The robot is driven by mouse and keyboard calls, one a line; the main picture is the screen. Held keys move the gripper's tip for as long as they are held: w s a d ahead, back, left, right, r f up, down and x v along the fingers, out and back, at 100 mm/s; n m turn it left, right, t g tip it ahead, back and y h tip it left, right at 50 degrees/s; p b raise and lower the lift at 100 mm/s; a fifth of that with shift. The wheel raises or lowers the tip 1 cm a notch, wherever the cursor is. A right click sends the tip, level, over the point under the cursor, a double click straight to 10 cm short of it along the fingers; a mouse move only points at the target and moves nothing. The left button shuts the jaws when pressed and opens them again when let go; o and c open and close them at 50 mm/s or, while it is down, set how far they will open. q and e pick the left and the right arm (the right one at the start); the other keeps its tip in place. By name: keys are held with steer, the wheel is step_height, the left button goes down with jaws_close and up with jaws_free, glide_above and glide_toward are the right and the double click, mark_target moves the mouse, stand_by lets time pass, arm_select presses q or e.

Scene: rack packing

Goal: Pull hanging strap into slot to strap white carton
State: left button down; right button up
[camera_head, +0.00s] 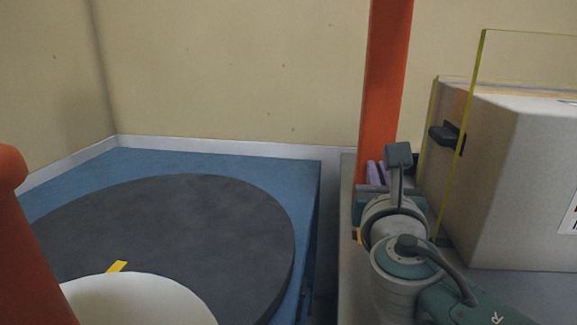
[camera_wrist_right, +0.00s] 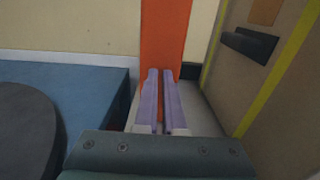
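The carton (camera_head: 527,170), pale grey-beige with a label on its front, stands at the right in the head view. Its brown side also shows in the right wrist view (camera_wrist_right: 279,110). My right gripper (camera_head: 376,172) is left of the carton, in front of an orange post. Its two lilac fingers (camera_wrist_right: 162,75) point forward, close together and nearly parallel. Orange shows in the narrow gap between them; I cannot tell whether it is the post behind or something thin held there. I cannot make out a hanging strap or a slot for certain. My left gripper is not in view.
The orange post (camera_head: 385,80) rises behind my right gripper. A clear panel edged in yellow (camera_head: 473,90) stands by the carton, near a black bracket (camera_head: 447,135). A blue platform (camera_head: 165,163) with a dark round disc (camera_head: 210,225) lies at left. A beige wall (camera_head: 230,65) closes the back.

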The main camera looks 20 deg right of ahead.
steer(key=o, duration=0.4)
steer(key=shift+o, duration=0.2)
steer(key=shift+s+a, duration=0.15)
steer(key=shift+s, duration=0.1)
steer(key=p+v, duration=0.2)
steer(key=v, duration=0.7)
steer(key=shift+s+p, duration=0.25)
steer(key=shift+p, duration=0.05)
steer(key=shift+r, duration=0.1)
